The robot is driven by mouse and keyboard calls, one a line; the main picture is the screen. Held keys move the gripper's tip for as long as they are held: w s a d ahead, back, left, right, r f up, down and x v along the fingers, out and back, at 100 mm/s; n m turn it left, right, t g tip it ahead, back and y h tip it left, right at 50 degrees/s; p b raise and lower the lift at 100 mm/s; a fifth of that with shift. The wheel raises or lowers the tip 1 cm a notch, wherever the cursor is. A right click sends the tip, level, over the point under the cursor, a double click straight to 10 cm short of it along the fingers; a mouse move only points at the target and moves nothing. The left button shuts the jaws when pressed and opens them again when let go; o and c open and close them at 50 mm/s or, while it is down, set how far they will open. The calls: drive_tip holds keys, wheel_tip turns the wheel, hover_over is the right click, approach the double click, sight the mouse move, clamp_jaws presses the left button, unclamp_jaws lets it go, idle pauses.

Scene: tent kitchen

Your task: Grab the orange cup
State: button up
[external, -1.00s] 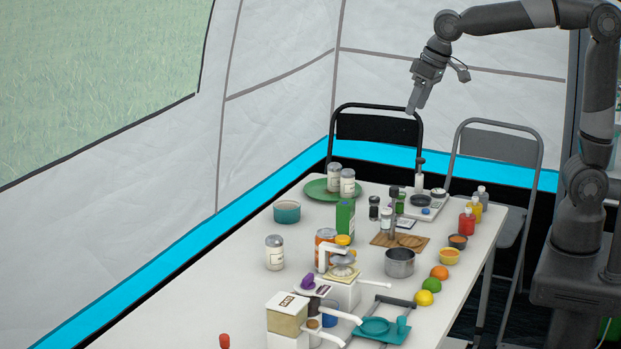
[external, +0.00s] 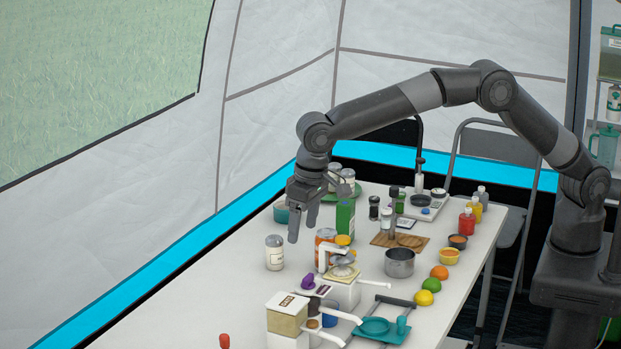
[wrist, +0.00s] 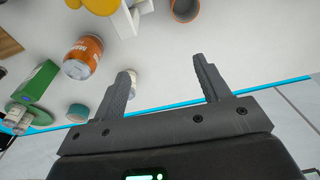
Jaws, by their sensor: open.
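An orange-brown cup (wrist: 187,8) is cut off at the top edge of the wrist view, with its round opening facing the camera. I cannot surely match it to a thing in the external view. My gripper (external: 302,230) is open and empty, pointing down above the left side of the table.
A white jar with grey lid (external: 275,252) stands just below my gripper. A green carton (external: 345,218) and teal bowl (external: 287,213) are close by. A white grinder (external: 343,285) and boxed dispenser (external: 287,318) crowd the front. The table's left strip is clear.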

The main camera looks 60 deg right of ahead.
drive_tip(key=a+f, duration=0.2)
drive_tip(key=f, duration=0.1)
drive_tip(key=a+f, duration=0.2)
drive_tip(key=f, duration=0.2)
drive_tip(key=s+a+f, duration=0.1)
drive_tip(key=f, duration=0.3)
drive_tip(key=shift+a, duration=0.4)
drive_tip(key=shift+f, duration=2.75)
drive_tip(key=shift+c, duration=0.4)
drive_tip(key=c, duration=1)
